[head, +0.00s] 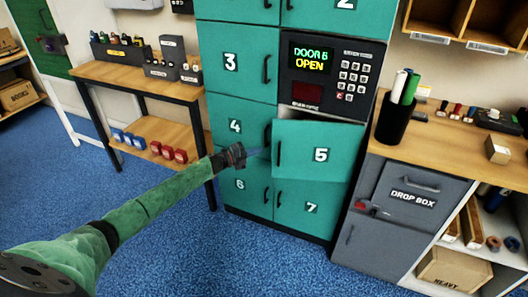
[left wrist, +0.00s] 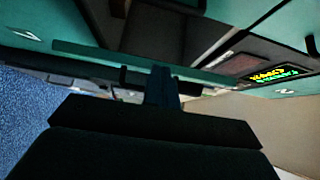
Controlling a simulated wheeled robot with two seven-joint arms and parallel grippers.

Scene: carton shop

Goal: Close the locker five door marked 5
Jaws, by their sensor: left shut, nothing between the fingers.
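The locker five door (head: 320,155) is teal with a white 5 and a dark handle on its left side. It stands partly open, swung out from the cabinet, with a dark gap along its top. My left gripper (head: 261,152) is shut and empty, close to the handle edge of this door, in front of lockers 4 and 6. I cannot tell whether it touches the door. In the left wrist view the shut fingers (left wrist: 162,82) point toward a teal door edge (left wrist: 150,66). My right gripper is not in view.
The display (head: 312,58) above the door shows "OPEN" beside a keypad. A grey drop box (head: 405,197) and a counter stand close on the right. A wooden table (head: 140,82) with bins stands left. Blue carpet in front is clear.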

